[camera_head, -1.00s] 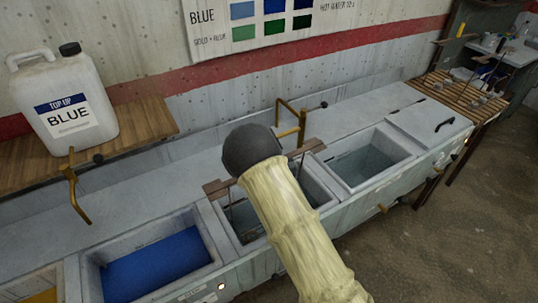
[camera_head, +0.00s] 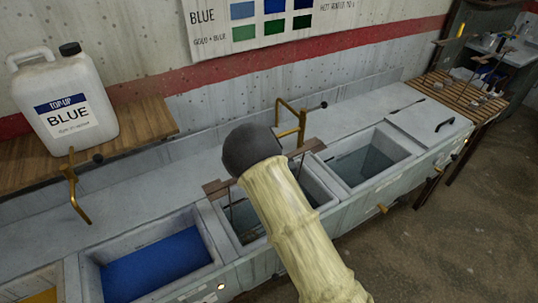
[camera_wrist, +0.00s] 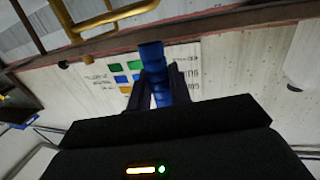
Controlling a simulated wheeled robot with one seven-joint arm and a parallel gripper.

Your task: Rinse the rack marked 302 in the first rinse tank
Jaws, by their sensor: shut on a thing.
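In the head view, a rack's dark crossbar (camera_head: 216,187) spans the tank (camera_head: 205,214) just right of the blue one. Thin rods hang from the bar into that tank. My arm hides the middle of the rack, and I can read no number on it. My gripper is hidden behind the arm in the head view. In the wrist view, my gripper (camera_wrist: 160,88) is shut on a blue cylindrical grip (camera_wrist: 152,58). I cannot see how the grip joins the rack.
A blue-filled tank (camera_head: 160,268) is at the left, with a yellow one (camera_head: 42,297) beyond it. Another open tank (camera_head: 408,155) lies to the right, then a lidded section (camera_head: 430,120). Brass taps (camera_head: 302,125) stand behind. A BLUE jug (camera_head: 62,105) sits on a shelf.

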